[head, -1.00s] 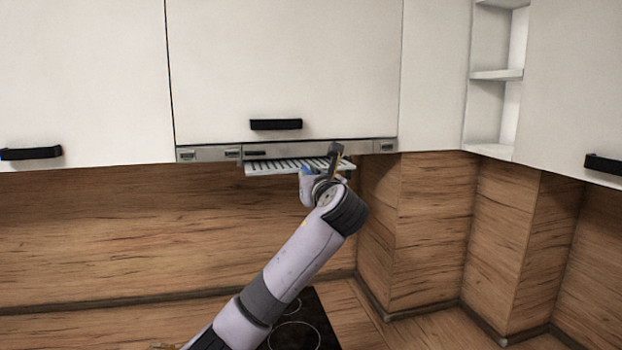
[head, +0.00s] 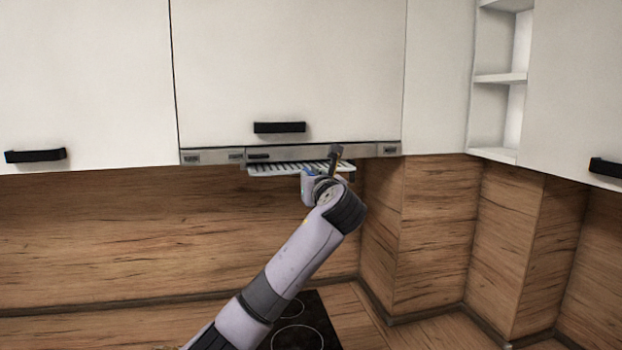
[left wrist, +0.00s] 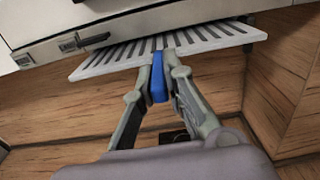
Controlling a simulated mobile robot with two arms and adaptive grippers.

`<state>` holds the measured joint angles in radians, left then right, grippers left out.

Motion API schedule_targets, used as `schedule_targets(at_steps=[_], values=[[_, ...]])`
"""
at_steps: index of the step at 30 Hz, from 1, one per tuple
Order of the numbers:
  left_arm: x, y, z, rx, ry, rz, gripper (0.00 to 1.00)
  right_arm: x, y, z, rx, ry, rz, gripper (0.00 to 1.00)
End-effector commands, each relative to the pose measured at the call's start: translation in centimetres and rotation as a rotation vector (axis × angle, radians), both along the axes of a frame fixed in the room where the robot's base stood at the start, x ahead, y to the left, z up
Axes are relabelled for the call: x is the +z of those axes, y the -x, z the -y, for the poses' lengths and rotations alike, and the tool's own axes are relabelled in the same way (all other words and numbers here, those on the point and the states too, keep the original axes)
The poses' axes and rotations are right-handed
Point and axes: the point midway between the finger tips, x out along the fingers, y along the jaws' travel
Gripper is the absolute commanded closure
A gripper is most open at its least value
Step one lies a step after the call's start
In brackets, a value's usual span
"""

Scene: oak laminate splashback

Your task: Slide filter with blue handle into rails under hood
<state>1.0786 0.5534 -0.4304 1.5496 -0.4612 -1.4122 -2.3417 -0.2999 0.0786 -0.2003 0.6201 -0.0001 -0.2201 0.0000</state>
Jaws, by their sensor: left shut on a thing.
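The filter (head: 287,168) is a pale slotted panel, just below the front strip of the hood (head: 220,156). In the left wrist view the slotted filter (left wrist: 105,61) lies beneath the hood's edge, its front part showing and its back part hidden. Its blue handle (left wrist: 158,78) points toward the camera. My left gripper (left wrist: 163,60) is shut on the blue handle; in the head view the gripper (head: 318,172) is partly hidden by its own wrist. The rails are not clearly visible. My right gripper is not in view.
White cupboards with black handles (head: 279,127) hang above and beside the hood. A black hob (head: 300,325) lies below. The wooden splashback (head: 120,225) stands behind, with a boxed corner (head: 430,240) at right. The space under the hood's left part is clear.

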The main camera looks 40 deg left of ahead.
Motion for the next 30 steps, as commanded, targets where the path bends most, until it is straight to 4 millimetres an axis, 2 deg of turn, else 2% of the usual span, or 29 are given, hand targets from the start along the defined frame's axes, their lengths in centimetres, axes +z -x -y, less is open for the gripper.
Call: schedule_targets(at_steps=[30], values=[[0.1,-3.1,-3.7,0.001,-0.003,0.003,1.00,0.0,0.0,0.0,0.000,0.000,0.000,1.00]])
